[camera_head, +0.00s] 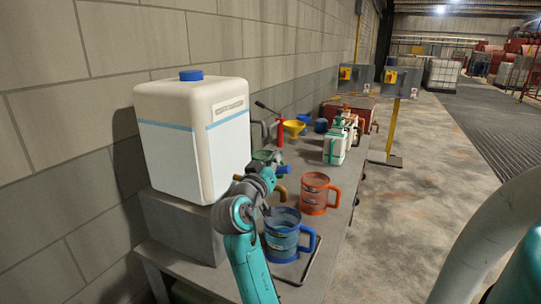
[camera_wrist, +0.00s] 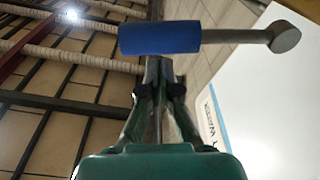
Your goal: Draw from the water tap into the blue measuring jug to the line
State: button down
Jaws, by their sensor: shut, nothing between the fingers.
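The white water tank (camera_head: 195,135) with a blue cap and blue band stands on a grey block by the wall. In the wrist view, the blue sleeve (camera_wrist: 160,38) lies crosswise at the fingertips of my gripper (camera_wrist: 160,62), on a grey rod with a round end. The fingers are shut and empty; I cannot tell whether they touch the sleeve. The blue measuring jug (camera_head: 281,238) stands upright below, handle to the right. Its water level and line are not readable. My arm hides part of the tap.
An orange jug (camera_head: 316,191) stands behind the blue jug. A green jug (camera_head: 262,156) is partly hidden behind my gripper. White bottles (camera_head: 336,145), a yellow funnel (camera_head: 293,127) and a red can (camera_head: 279,132) stand farther along the bench. The floor at right is open.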

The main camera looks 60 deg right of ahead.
jog(key=shift+s+a+f, duration=0.15)
jog(key=shift+s+f, duration=0.1)
jog(key=shift+f, duration=0.35)
